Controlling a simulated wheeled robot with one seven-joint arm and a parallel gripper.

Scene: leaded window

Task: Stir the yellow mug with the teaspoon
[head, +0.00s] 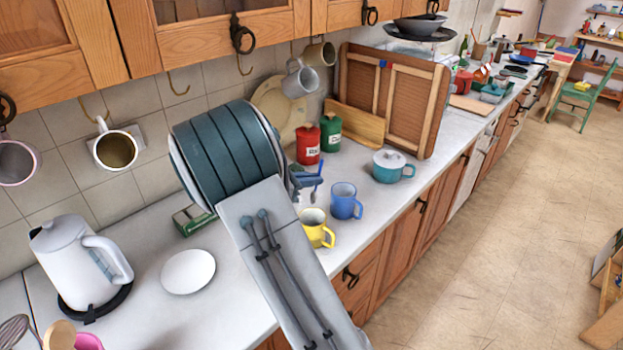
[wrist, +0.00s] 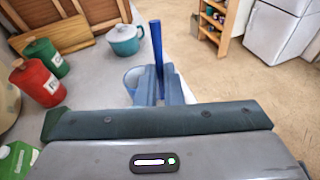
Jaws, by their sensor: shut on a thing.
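The yellow mug (head: 326,238) stands upright on the counter near its front edge in the head view, with its handle toward the right. My gripper (head: 307,181) is just above and behind it, partly covered by my arm. It is shut on a blue teaspoon (head: 321,168), which also shows in the wrist view (wrist: 156,42) between the fingers (wrist: 158,85). The teaspoon's handle sticks up from the fingers. Its lower end is hidden, so I cannot tell whether it is inside the mug. The yellow mug does not show in the wrist view.
A blue mug (head: 345,203) stands close to the right of the yellow mug. A teal pot (head: 391,168), red canister (head: 308,145) and green canister (head: 331,133) stand farther back. A white plate (head: 188,272) and kettle (head: 77,262) are at left. Mugs hang above the counter.

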